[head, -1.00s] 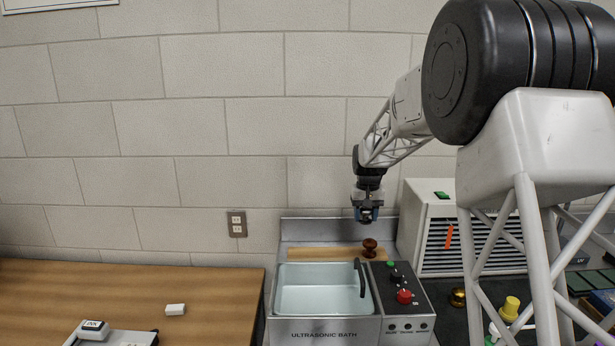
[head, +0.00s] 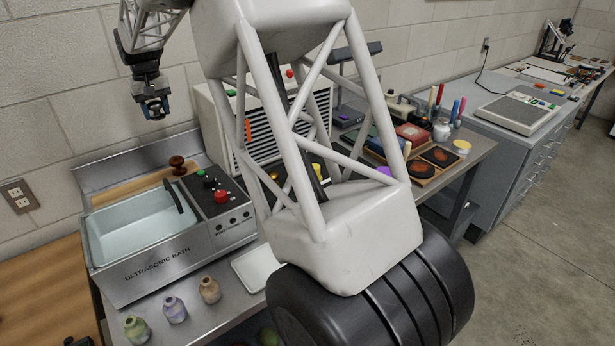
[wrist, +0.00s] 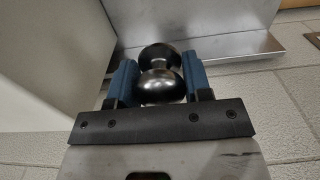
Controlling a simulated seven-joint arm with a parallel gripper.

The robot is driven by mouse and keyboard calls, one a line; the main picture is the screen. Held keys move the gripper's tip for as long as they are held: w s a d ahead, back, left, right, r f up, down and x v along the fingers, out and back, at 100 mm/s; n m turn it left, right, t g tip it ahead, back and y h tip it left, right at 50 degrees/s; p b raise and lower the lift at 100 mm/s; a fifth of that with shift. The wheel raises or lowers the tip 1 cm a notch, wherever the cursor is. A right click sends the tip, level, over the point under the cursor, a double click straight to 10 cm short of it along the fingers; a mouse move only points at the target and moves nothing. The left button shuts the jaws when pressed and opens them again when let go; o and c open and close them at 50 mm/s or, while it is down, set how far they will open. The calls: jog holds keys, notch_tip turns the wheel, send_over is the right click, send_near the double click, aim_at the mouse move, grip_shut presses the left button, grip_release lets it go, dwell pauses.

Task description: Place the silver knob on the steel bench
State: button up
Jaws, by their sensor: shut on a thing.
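My gripper (head: 154,108) is raised above the back of the ultrasonic bath in the head view. In the wrist view its blue fingers (wrist: 160,82) are shut on the silver knob (wrist: 161,86), a shiny dark-silver piece with two rounded ends and a narrow waist. In the head view the knob is too small to make out between the fingers. The steel bench (head: 205,324) carries the bath; a bare strip of its top shows along the front. My large arm links hide the middle of the bench.
The ultrasonic bath (head: 98,238) fills the bench's left part, with a brown knob (head: 177,162) behind its basin. Small bottles (head: 174,310) and a white tray (head: 258,267) stand in front. A vented white unit (head: 215,100) stands right of the bath. Tools and boxes crowd the right.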

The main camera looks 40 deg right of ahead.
aim_at(157, 101)
jog(key=r, duration=1)
jog(key=shift+s+d+r, duration=0.1)
jog(key=shift+s+d, duration=0.1)
jog(key=shift+d, duration=0.2)
jog(key=s+d+m, duration=0.3)
jog(key=s+d, duration=2.3)
notch_tip(157, 101, down, 23)
jog(key=shift+d, duration=0.15)
jog(key=shift+f, duration=0.3)
jog(key=shift+f, duration=2.95)
jog(key=shift+f, duration=1.9)
